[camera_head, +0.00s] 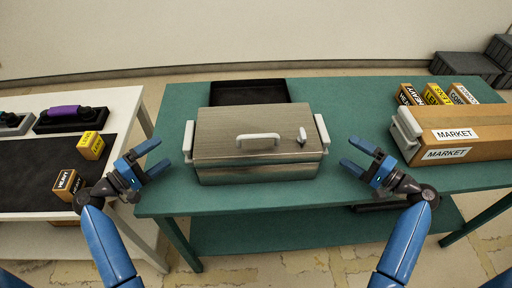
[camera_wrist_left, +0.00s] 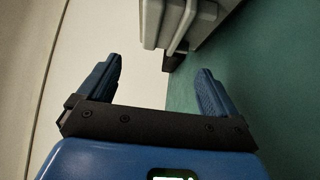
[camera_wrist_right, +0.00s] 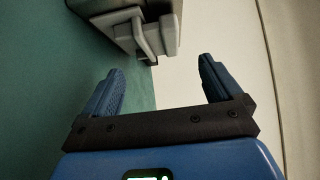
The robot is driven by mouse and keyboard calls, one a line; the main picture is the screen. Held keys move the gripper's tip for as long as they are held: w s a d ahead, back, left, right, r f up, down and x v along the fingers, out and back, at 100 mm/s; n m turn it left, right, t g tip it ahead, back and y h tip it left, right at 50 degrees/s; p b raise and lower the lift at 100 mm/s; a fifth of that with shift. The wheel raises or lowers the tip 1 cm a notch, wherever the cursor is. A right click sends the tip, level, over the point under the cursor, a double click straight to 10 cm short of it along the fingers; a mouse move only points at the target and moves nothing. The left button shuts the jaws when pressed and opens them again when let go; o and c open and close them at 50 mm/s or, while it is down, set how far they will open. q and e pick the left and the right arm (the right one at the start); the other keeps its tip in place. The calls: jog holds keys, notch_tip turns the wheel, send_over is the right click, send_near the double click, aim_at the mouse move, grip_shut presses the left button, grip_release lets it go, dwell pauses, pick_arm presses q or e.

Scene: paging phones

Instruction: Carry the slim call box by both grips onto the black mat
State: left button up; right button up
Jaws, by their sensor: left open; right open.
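A silvery metal box with a brown-grey lid (camera_head: 232,121), which I take as the call box, sits at the middle of the green table. It has a white left grip (camera_head: 188,141), a white right grip (camera_head: 322,131), and a white handle on its front. My left gripper (camera_head: 154,158) is open and empty, left of the left grip and apart from it; that grip shows in the left wrist view (camera_wrist_left: 178,25). My right gripper (camera_head: 352,156) is open and empty, right of the right grip, seen in the right wrist view (camera_wrist_right: 145,38). A black mat (camera_head: 30,155) covers the white table at left.
A black shallow tray (camera_head: 248,92) lies behind the box. A cardboard MARKET box (camera_head: 465,125) with a white grip and several small labelled boxes stand at right. A gap separates the tables.

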aim_at(326, 137)
pick_arm(q)
jog(key=x, duration=0.9)
jog(key=shift+w+d, duration=0.2)
pick_arm(e)
jog(key=x, duration=0.9)
jog(key=shift+w+a, duration=0.15)
jog(key=shift+a, duration=0.1)
pick_arm(q)
jog(key=shift+c, duration=0.4)
pick_arm(e)
jog(key=shift+c, duration=0.4)
pick_arm(q)
grip_shut()
pick_arm(e)
grip_shut()
